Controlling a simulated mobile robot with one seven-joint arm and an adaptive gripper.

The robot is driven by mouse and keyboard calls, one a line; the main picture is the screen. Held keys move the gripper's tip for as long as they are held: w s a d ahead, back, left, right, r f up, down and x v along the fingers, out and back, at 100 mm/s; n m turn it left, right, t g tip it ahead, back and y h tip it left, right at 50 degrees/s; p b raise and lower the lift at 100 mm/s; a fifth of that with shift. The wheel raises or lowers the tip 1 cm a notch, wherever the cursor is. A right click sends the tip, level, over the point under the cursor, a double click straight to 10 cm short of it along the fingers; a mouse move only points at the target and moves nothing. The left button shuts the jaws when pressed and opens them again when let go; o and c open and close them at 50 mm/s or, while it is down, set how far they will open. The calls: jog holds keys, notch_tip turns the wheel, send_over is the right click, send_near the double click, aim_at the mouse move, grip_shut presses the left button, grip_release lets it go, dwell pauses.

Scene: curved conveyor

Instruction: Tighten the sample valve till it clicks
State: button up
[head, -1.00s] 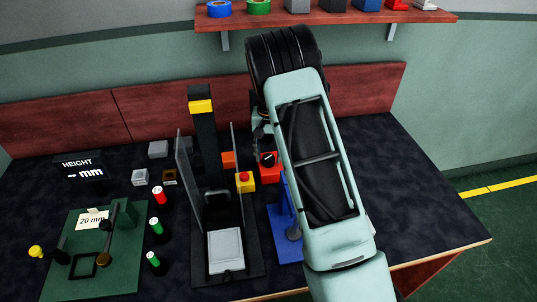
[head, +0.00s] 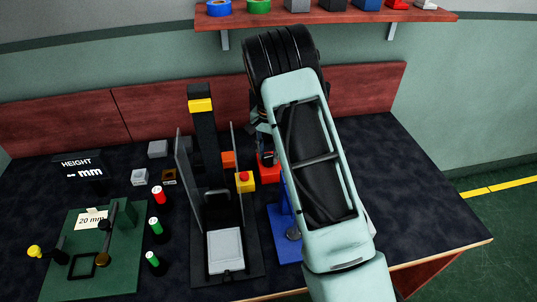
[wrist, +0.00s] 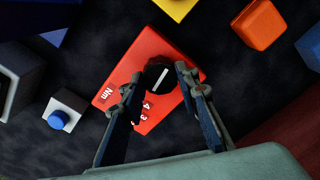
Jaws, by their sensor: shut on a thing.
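A red box (wrist: 168,104) bears white figures and the marking "Nm", with a round black knob (wrist: 157,78) with a white line on top. My gripper (wrist: 160,74) is shut on this knob, one finger on each side of it. In the head view the red box (head: 269,174) shows just left of my arm, and my gripper mostly hides the knob. A blue stand (head: 286,246) with a grey round part (head: 293,234) stands in front of the box, partly behind my arm. I cannot tell whether that is the sample valve.
A black press with clear side panels (head: 190,180) stands left of the blue stand. A yellow box with a red button (head: 245,182) and an orange block (head: 229,160) are close by. A green fixture board (head: 120,270) lies at left. The table's right side is clear.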

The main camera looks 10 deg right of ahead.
aim_at(269, 157)
jog(key=o, duration=1.2)
jog(key=shift+c, duration=0.2)
notch_tip(269, 157, up, 12)
